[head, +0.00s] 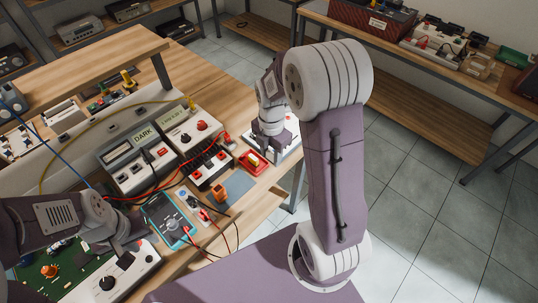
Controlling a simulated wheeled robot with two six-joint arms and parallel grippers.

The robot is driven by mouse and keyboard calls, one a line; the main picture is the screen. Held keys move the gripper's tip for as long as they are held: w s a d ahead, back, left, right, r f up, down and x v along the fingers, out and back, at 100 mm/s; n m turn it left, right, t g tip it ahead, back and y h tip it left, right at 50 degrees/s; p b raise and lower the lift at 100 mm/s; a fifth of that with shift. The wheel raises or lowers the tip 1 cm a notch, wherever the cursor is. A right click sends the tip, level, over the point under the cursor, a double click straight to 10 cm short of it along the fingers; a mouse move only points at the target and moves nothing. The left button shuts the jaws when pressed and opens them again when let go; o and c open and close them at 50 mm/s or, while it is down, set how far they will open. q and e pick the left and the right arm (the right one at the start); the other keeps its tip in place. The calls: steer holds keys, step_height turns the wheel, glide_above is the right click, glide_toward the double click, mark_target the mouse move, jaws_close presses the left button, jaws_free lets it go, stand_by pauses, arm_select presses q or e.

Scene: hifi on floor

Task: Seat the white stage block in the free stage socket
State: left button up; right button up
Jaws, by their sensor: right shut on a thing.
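My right gripper (270,150) points down at the right end of the bench and is shut on a pale block, seemingly the white stage block, mostly hidden by the fingers. A white panel (289,152) shows under and beside the gripper. A red tray (252,162) with a yellow piece lies just left of it. I cannot make out the free stage socket. My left gripper (130,245) is low at the left, above a white control box (135,272) with a black knob. Its fingers are too unclear to tell open from shut.
A teal multimeter (168,219), an orange piece (220,192) and loose red, black, blue and yellow leads crowd the front. A green board (45,270) lies at the left. Tiled floor is open at right.

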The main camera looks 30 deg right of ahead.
mark_target(271, 154)
jaws_close()
step_height(271, 154, up, 8)
steer(key=p, duration=0.7)
steer(key=shift+f+p, duration=0.15)
steer(key=shift+p, duration=0.15)
steer(key=shift+f, duration=0.1)
